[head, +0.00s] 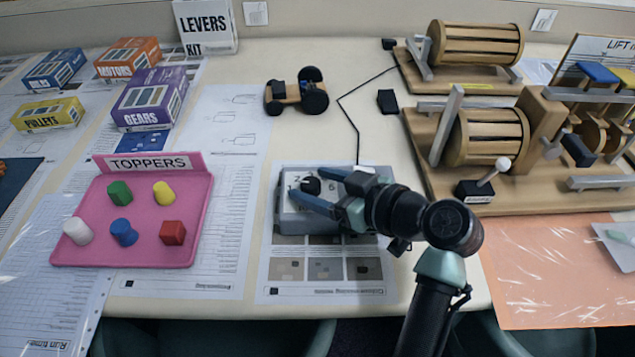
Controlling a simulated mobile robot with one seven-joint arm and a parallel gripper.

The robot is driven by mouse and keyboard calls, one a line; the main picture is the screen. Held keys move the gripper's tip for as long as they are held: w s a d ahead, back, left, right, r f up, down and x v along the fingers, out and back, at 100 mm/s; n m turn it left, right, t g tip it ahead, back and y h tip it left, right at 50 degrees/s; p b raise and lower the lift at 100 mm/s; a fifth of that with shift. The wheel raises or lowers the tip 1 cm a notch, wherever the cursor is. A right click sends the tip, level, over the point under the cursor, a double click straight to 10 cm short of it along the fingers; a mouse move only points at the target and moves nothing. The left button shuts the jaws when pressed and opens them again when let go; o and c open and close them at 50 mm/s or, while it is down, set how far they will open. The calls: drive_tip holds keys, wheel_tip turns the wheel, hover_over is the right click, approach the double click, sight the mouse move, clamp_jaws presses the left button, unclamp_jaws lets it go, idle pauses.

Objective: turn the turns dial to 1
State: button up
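The turns dial is a small black knob (311,185) on the white top of a grey box (296,226) in the middle of the table. Some printed digits show around the knob, but its pointer is too small to read. My gripper (305,186) reaches in from the right, low over the box. Its two blue-grey fingers are apart, with the knob between or just under their tips. I cannot tell whether they touch it. My gripper and arm hide the right part of the box.
A pink toppers tray (190,250) with several coloured pieces lies left. A wooden drum rig (550,200) with a white-knobbed lever (494,170) stands right. A small wheeled car (290,94) is behind the box. A black cable (350,117) runs from the box toward the back.

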drive_tip(key=v, duration=1.3)
drive_tip(key=w+a+r+m+t+h+p, duration=0.2)
drive_tip(key=w+r+t+h+p, duration=0.15)
drive_tip(key=r, duration=0.85)
drive_tip(key=w+a+r+m+t+h+p, duration=0.2)
drive_tip(key=w+r+m+t+h+p, duration=0.15)
drive_tip(key=r, duration=0.75)
drive_tip(key=s+a+r+m+t+h+p, duration=0.1)
drive_tip(key=s+a+r+t, duration=0.1)
drive_tip(key=r, duration=0.7)
drive_tip(key=s+a+r+m+t+p, duration=0.1)
drive_tip(key=s+r+t+p, duration=0.1)
drive_tip(key=s+r+t, duration=0.3)
drive_tip(key=s+a+r+m+t+h+p, duration=0.1)
drive_tip(key=s+r+t, duration=0.3)
drive_tip(key=r, duration=1)
drive_tip(key=shift+s+a+m+h, duration=0.35)
drive_tip(key=shift+s+a, duration=0.4)
drive_tip(key=shift+a, duration=0.15)
drive_tip(key=shift+r, duration=0.1)
